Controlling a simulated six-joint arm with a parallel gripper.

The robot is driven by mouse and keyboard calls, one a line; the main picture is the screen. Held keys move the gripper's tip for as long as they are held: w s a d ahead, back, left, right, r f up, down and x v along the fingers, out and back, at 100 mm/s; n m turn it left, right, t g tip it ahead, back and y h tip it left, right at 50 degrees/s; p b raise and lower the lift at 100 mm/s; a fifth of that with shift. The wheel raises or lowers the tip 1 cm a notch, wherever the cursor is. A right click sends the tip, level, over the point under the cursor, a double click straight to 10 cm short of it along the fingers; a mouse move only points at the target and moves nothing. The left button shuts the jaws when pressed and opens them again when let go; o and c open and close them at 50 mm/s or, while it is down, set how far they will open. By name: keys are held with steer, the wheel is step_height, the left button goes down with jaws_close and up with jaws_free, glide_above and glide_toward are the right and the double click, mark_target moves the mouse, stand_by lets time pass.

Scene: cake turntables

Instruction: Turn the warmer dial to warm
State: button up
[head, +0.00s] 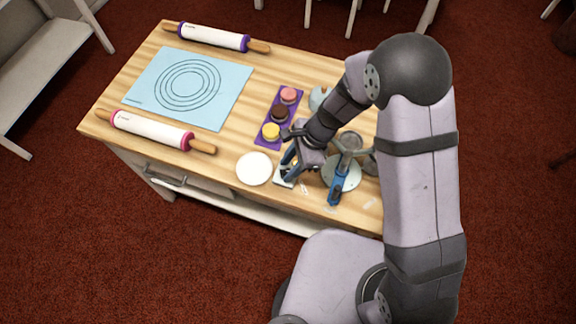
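My gripper (289,166) is low over the front part of the wooden table, pointing down. It is just right of a white round disc (254,168). A small pale object (283,183) shows partly beneath my gripper, and I cannot tell whether it is the warmer. The dial and its setting cannot be made out, as my gripper and arm cover that spot. Whether the fingers are open, shut or touching anything is too small to tell.
A turntable (337,172) with a blue-handled tool (339,190) stands close right of my gripper. A purple tray (264,141) holds cupcakes behind. A blue mat (222,108) lies between two rolling pins, purple-ended (213,38) and pink-ended (150,131). Bare wood (215,170) is free at front left.

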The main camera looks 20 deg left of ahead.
steer(key=shift+s+a+f, duration=0.1)
steer(key=shift+a+f, duration=0.05)
steer(key=shift+f, duration=0.25)
jaws_close()
